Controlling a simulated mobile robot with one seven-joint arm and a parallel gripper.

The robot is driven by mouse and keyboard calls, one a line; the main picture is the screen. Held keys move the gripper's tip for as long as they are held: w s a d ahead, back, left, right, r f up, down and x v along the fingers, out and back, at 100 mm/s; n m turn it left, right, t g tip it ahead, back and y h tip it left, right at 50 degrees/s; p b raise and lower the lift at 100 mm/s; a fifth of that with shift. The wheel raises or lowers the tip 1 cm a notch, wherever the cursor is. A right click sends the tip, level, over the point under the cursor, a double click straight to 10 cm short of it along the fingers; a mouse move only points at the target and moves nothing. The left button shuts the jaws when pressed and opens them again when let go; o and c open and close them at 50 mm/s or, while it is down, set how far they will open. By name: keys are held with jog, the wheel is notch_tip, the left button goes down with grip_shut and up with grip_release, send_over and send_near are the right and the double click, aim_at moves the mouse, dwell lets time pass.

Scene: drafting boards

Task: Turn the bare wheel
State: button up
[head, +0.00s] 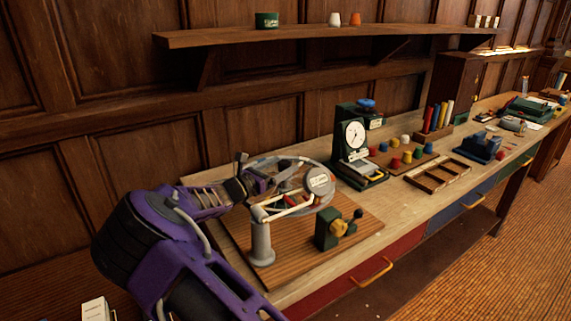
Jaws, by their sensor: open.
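A wooden board (350,246) lies on the near left part of the workbench. A large pale, thin-rimmed wheel (329,167) stands at the back of the board, partly hidden by my gripper and by parts in front. My gripper (272,182) is open at the wheel's left side and overlaps it in the picture; I cannot tell whether it touches the rim. A grey post (262,238) with a pale arm stands in front. A round labelled disc (320,181) sits before the wheel's right side.
A green dial gauge stand (352,140) stands just right of the board. Coloured knobs (407,157), a wooden compartment tray (437,175) and upright books (438,117) lie further right. A wall shelf (330,35) runs above the bench. The board's front right corner is clear.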

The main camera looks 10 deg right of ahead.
jog(key=shift+x, duration=1.1)
grip_shut()
